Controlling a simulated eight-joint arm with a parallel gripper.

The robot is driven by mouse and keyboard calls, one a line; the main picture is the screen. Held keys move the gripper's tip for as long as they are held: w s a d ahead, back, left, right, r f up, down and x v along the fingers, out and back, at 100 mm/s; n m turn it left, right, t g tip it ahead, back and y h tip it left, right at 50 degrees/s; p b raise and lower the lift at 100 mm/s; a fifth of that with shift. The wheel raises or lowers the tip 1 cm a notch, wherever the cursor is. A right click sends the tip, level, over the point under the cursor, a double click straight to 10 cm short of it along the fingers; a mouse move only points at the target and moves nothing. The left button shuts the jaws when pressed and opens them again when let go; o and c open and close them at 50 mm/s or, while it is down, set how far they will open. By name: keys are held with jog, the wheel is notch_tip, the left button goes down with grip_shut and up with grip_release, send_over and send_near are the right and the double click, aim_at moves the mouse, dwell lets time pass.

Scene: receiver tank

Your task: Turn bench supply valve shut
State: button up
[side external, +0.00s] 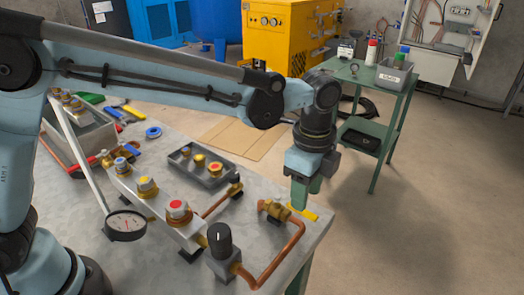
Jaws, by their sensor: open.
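The bench supply valve appears to be the brass valve (273,209) at the right edge of the bench, in line with a copper pipe (291,244). A yellow lever (304,213) extends right from it, pointing roughly along the bench edge. My gripper (303,200) points down just above and behind the lever, with green fingers. It is open, and no object shows held in it. I cannot tell whether the fingertips touch the lever or straddle it; the fingers partly hide that area.
A manifold block (154,204) with coloured knobs, a dial gauge (126,225) and a black-knobbed regulator (220,241) stand left of the valve. A grey tray (211,181) of fittings lies behind. A green cart (367,81) stands beyond the bench; floor right is clear.

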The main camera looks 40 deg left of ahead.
jog(key=shift+f, duration=1.8)
jog(key=shift+c, duration=0.2)
grip_shut()
